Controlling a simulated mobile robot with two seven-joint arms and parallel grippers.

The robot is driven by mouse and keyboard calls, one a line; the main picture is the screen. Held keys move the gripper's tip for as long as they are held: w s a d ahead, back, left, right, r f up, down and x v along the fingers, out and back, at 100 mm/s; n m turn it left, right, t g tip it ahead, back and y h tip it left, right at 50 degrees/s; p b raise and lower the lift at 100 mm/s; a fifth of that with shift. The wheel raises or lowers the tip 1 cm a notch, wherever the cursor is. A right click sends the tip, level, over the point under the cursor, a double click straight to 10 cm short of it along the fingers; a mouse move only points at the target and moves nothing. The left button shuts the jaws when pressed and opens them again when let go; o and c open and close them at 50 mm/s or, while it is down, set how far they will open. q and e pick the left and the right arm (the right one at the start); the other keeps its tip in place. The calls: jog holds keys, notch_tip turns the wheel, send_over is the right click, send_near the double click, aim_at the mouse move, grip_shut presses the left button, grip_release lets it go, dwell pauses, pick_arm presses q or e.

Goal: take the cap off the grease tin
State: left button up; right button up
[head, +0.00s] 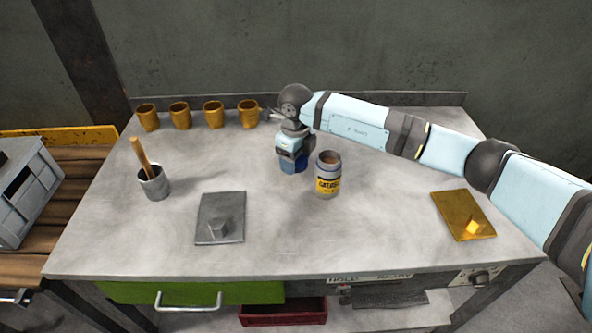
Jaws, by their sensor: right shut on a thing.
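The grease tin (328,182) stands upright near the middle of the bench, with a yellow label reading GREASE. Its top is open and brown grease shows inside. My right gripper (293,157) points down just to the left of the tin, apart from its mouth. It is shut on a dark blue cap (295,166), partly hidden by the fingers and held close to the bench top. I cannot tell whether the cap touches the bench. My left gripper is not in view.
Several brown cups (180,116) stand along the back edge of the bench (300,240). A grey pot (154,185) with a wooden-handled brush is at left. A grey plate (220,204) and a yellow plate (456,205) each carry a small block. The front middle is clear.

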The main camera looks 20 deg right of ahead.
aim_at(296, 177)
jog(key=shift+f, duration=2.05)
jog(key=shift+f+b, duration=0.2)
jog(key=shift+b, duration=0.1)
jog(key=o, duration=1)
jog(key=shift+r, duration=0.1)
